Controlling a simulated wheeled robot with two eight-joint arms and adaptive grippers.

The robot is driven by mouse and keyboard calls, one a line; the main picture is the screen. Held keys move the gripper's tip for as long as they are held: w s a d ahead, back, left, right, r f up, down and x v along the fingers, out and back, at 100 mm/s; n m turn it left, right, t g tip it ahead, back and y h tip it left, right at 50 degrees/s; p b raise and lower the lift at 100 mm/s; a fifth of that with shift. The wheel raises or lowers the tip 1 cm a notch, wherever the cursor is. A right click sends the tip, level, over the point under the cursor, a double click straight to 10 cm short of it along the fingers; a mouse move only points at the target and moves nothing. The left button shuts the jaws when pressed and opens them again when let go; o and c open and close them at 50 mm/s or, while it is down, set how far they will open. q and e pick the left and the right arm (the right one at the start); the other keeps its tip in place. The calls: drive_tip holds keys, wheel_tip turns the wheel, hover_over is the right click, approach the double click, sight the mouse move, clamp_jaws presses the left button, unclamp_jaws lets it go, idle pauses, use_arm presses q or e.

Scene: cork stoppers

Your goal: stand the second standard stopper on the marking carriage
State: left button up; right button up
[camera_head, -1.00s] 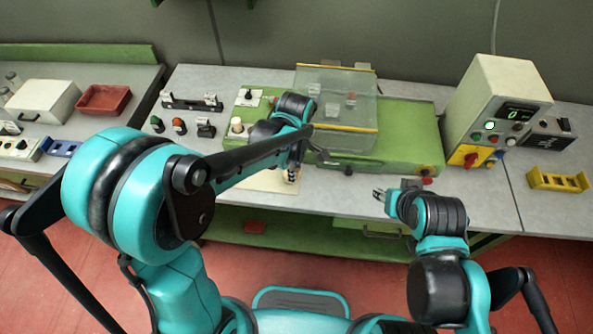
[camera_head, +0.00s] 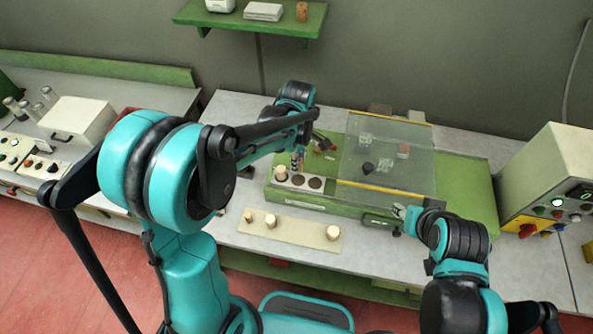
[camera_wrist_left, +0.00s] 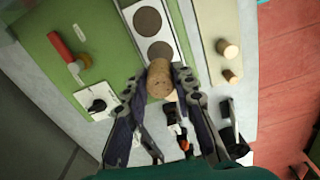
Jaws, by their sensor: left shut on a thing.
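My left gripper (camera_head: 298,164) is over the marking carriage (camera_head: 326,192) in the head view. In the left wrist view, its fingers (camera_wrist_left: 159,84) are shut on a brown cork stopper (camera_wrist_left: 157,79), seen end-on. The white carriage strip (camera_wrist_left: 173,15) with two bare dark round spots lies beyond it. A pale stopper (camera_head: 281,173) stands at the carriage's left end, just left of the gripper. Whether the held stopper touches the carriage cannot be told. My right gripper (camera_head: 399,212) is near the green machine's front; its jaw opening is unclear.
A pale board (camera_head: 300,238) in front of the green machine (camera_head: 465,190) carries stoppers: a small one (camera_head: 248,215), a larger one (camera_head: 270,220) and a wide one (camera_head: 333,232). A clear cover (camera_head: 395,150) stands right of the carriage. A red-handled lever (camera_wrist_left: 65,48) is beside the carriage.

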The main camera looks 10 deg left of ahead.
use_arm(q)
drive_tip(key=shift+d+f, duration=0.1)
drive_tip(key=shift+f, duration=0.7)
drive_tip(key=shift+f+b, duration=0.45)
drive_tip(key=shift+f, duration=1.7)
drive_tip(key=shift+f, duration=0.2)
drive_tip(key=o, duration=0.7)
drive_tip(key=shift+r, duration=0.1)
